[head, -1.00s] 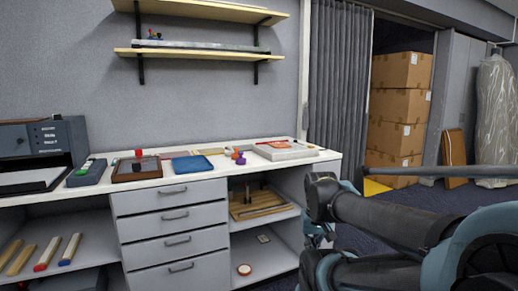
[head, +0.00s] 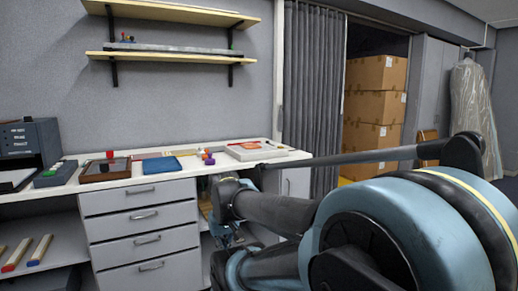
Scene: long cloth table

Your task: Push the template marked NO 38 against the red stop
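No marking NO 38 can be read at this distance, and I cannot tell which flat piece is the template. A small red block (head: 110,155) shows at the brown-framed tray (head: 88,176) on the white worktop (head: 133,180); I cannot tell whether it is the red stop. A pale flat board (head: 236,154) with a reddish patch lies at the worktop's right end. My arm fills the lower right. A small blue-grey part (head: 226,234) below its dark joint, in front of the cabinet, may be my gripper; its fingers cannot be made out.
A blue flat piece (head: 161,165), small orange and purple items (head: 208,158) and a grey box (head: 54,174) are on the worktop. Drawers (head: 143,216) stand below. Wall shelves (head: 172,54) hang above. Cardboard boxes (head: 374,103) are stacked beyond the curtain (head: 313,100).

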